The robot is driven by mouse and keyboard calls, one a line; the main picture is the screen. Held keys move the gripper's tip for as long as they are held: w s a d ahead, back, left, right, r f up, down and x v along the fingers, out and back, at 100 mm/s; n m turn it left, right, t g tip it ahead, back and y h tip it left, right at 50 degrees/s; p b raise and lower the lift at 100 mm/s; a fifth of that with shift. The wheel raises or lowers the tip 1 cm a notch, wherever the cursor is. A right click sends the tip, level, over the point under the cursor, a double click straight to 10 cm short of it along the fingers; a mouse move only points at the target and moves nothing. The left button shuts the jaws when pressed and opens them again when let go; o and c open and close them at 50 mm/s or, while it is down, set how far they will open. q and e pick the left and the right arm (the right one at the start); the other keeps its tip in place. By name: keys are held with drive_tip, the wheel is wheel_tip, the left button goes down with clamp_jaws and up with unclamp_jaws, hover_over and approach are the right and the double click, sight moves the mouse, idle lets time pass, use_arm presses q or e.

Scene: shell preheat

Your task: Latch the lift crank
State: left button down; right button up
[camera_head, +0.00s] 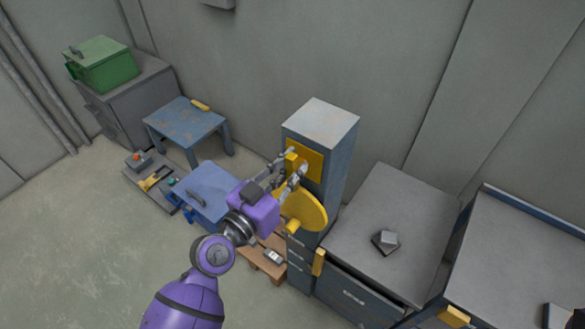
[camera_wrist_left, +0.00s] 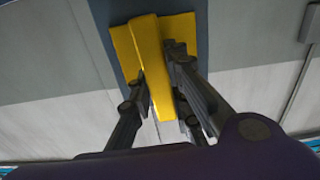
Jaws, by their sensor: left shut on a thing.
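The lift crank is a yellow disc (camera_head: 304,208) with a small knob (camera_head: 293,227), on the front of a tall blue-grey pillar (camera_head: 318,128). Above it a yellow plate (camera_head: 314,163) carries a yellow latch bar (camera_head: 291,160). My left gripper (camera_head: 292,170) is at this bar, in front of the plate. In the left wrist view the bar (camera_wrist_left: 149,62) runs between the fingers (camera_wrist_left: 158,95), which are shut on it. The gripper hides part of the disc's upper edge. My right gripper is not in view.
A grey cabinet (camera_head: 390,215) with a small grey block (camera_head: 386,241) stands right of the pillar. A blue table (camera_head: 185,122), a blue box (camera_head: 207,187) and a green box (camera_head: 105,66) are to the left. Open floor (camera_head: 80,240) lies at lower left.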

use_arm(q)
drive_tip(key=n, duration=0.3)
drive_tip(key=shift+w+a+n, duration=0.1)
drive_tip(key=shift+a+n, duration=0.05)
drive_tip(key=shift+n, duration=0.15)
drive_tip(key=n, duration=0.2)
drive_tip(key=shift+a+n+p, duration=0.1)
drive_tip(key=shift+n+p, duration=0.25)
drive_tip(key=shift+n, duration=0.05)
drive_tip(key=n, duration=0.2)
drive_tip(key=shift+w+a+f+n, duration=0.1)
drive_tip(key=shift+f+n, duration=0.05)
drive_tip(key=shift+n, duration=0.15)
drive_tip(key=n, duration=0.5)
drive_tip(key=shift+w+a+f+p, duration=0.1)
drive_tip(key=shift+f+p, duration=0.1)
drive_tip(key=shift+p, duration=0.1)
drive_tip(key=n, duration=0.2)
drive_tip(key=shift+f+n, duration=0.1)
drive_tip(key=shift+n, duration=0.6)
drive_tip(key=shift+f, duration=0.1)
